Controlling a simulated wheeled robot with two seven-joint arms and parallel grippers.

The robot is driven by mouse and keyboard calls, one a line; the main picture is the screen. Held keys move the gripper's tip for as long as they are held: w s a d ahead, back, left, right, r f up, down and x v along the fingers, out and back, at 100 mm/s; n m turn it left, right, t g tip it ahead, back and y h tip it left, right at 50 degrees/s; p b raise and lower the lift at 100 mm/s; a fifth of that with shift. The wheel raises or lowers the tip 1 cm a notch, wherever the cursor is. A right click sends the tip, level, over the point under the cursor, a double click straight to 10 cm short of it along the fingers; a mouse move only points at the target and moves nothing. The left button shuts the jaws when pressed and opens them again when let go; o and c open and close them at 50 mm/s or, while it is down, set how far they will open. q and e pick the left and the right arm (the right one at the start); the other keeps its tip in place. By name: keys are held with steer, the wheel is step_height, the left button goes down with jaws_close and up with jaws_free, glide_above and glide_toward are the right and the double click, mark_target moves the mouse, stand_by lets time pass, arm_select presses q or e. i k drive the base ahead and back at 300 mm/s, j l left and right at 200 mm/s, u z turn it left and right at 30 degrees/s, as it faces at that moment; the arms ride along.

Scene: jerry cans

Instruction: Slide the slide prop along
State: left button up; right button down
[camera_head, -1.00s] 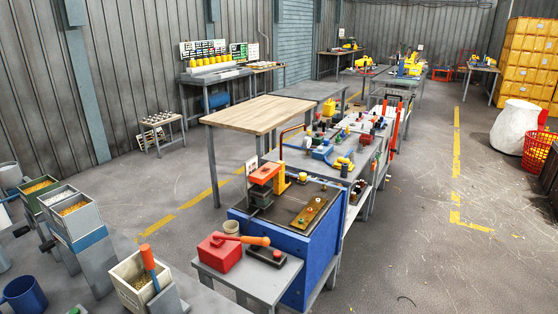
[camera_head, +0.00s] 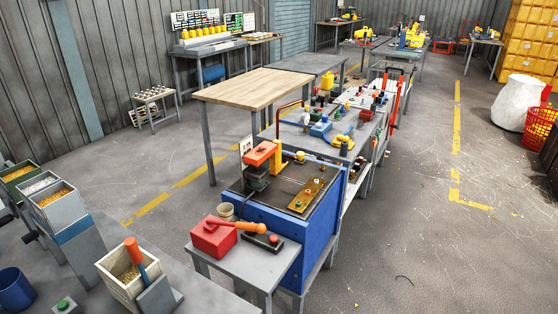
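Neither of my grippers is in view. No thing here can be told for sure as the slide prop. The nearest workstation is a blue bench (camera_head: 285,240) with a dark top. On it stands an orange-topped press (camera_head: 260,157), and a brass-coloured plate (camera_head: 309,195) with small coloured knobs lies to its right. In front of the bench is a small grey table (camera_head: 250,265). It bears a red box (camera_head: 214,238), an orange-handled tool (camera_head: 240,225) and a dark block with a red button (camera_head: 262,242).
A grey counter (camera_head: 185,280) at the lower left holds a cream bin (camera_head: 120,272), several grain bins and a blue mug (camera_head: 16,288). A wooden-topped table (camera_head: 255,88) stands behind.

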mark_target(278, 162)
steer(key=u, duration=0.5)
steer(key=i+l+u, duration=0.2)
steer(key=l+u, duration=0.2)
steer(key=i+l+u, duration=0.2)
steer(key=l, duration=0.2)
steer(key=i+l+u, duration=0.1)
steer(key=l, duration=0.55)
steer(key=i+l, duration=0.1)
steer(key=l, duration=0.55)
steer(key=i+l+u, duration=0.15)
steer(key=l, duration=0.45)
